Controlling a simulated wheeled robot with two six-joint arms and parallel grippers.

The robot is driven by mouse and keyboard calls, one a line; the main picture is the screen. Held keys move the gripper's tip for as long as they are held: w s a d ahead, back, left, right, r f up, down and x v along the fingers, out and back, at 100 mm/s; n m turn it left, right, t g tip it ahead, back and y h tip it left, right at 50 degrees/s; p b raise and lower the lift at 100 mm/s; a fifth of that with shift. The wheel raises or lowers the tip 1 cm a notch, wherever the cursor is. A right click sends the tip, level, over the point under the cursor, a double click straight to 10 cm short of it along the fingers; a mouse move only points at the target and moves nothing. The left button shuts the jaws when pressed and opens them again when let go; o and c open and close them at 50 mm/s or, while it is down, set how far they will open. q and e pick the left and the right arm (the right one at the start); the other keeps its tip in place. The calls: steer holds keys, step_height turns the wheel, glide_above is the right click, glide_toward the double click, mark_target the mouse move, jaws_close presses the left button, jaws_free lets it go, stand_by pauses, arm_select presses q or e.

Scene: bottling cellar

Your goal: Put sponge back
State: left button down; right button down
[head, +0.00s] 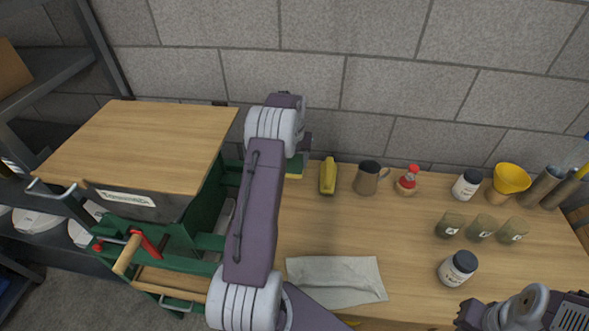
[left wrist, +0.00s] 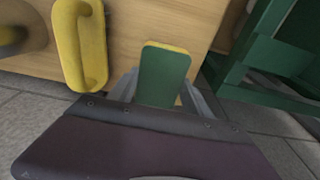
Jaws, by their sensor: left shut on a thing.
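The sponge, with a green face and a yellow edge, shows in the left wrist view (left wrist: 165,75). My left gripper (left wrist: 165,92) is shut on it, with a finger on each side. In the head view the sponge (head: 295,168) shows in part beside my left arm, at the back left of the wooden bench (head: 325,230). The left fingertips are mostly hidden there by my own arm. I cannot tell whether the sponge touches the bench. Part of my right arm shows at the lower right, but its gripper fingers are not visible.
A yellow handled tool (head: 328,177) lies just right of the sponge. A metal mug (head: 367,178), a red-capped bottle (head: 407,180), jars and a yellow funnel (head: 511,178) stand further right. A grey cloth (head: 335,280) lies in front. A green-framed machine (head: 205,200) stands left.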

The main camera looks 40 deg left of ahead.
mark_target(294, 164)
arm_select(q)
steer(key=shift+f, duration=1.95)
steer(key=shift+d+f, duration=0.1)
steer(key=shift+f, duration=0.05)
steer(key=shift+c, duration=2.3)
jaws_free()
steer(key=r, duration=0.4)
steer(key=s+r, duration=0.1)
steer(key=r, duration=0.7)
steer(key=shift+s+d+r, duration=0.15)
steer(key=shift+d+r, duration=0.05)
steer(key=shift+d, duration=0.5)
steer(key=s+d+f+m, duration=0.2)
steer(key=s+d, duration=0.8)
steer(key=d, duration=0.2)
steer(key=s+d+f+m, duration=0.2)
steer(key=s+d+m, duration=0.1)
steer(key=s+d, duration=0.8)
steer(key=shift+d+m+h, duration=0.3)
steer(key=shift+d+h, duration=0.05)
steer(key=shift+h, duration=0.05)
steer(key=shift+s, duration=0.1)
